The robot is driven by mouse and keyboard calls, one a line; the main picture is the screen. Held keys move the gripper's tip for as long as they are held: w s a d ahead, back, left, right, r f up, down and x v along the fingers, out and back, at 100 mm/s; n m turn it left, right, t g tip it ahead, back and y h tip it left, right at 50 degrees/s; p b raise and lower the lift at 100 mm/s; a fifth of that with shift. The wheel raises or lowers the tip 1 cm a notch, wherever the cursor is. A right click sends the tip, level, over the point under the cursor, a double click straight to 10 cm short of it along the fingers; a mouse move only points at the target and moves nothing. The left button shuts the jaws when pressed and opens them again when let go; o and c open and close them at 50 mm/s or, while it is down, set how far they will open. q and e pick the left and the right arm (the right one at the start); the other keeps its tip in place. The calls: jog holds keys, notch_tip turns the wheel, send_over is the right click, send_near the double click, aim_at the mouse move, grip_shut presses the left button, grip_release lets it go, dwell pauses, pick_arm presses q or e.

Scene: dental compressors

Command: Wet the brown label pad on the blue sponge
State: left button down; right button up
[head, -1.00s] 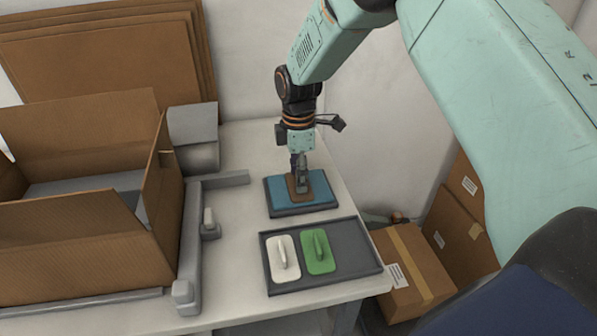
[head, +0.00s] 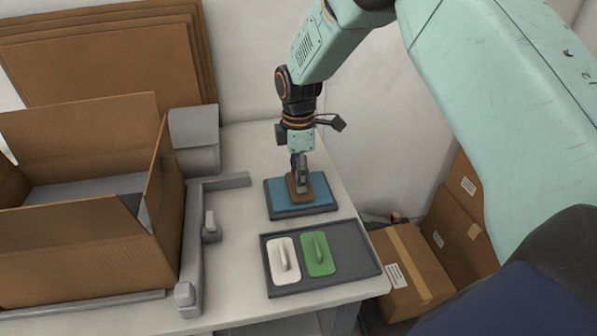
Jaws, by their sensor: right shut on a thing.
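The blue sponge (head: 318,201) lies in a dark shallow tray on the white table. The brown label pad (head: 293,190) is at the sponge, over its left-middle part. My right gripper (head: 301,178) points down and is shut on the brown pad's handle. The pad looks level; whether its underside touches the sponge or hangs just above it I cannot tell. The gripper hides part of the pad. My left gripper is not in view.
A grey tray (head: 355,258) in front of the sponge holds a white pad (head: 282,266) and a green pad (head: 317,260); its right part is empty. Boxes (head: 408,265) stand right of the table.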

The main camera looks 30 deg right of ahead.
jog(key=shift+r+p, duration=2.8)
jog(key=shift+r, duration=0.3)
jog(key=shift+f, duration=0.1)
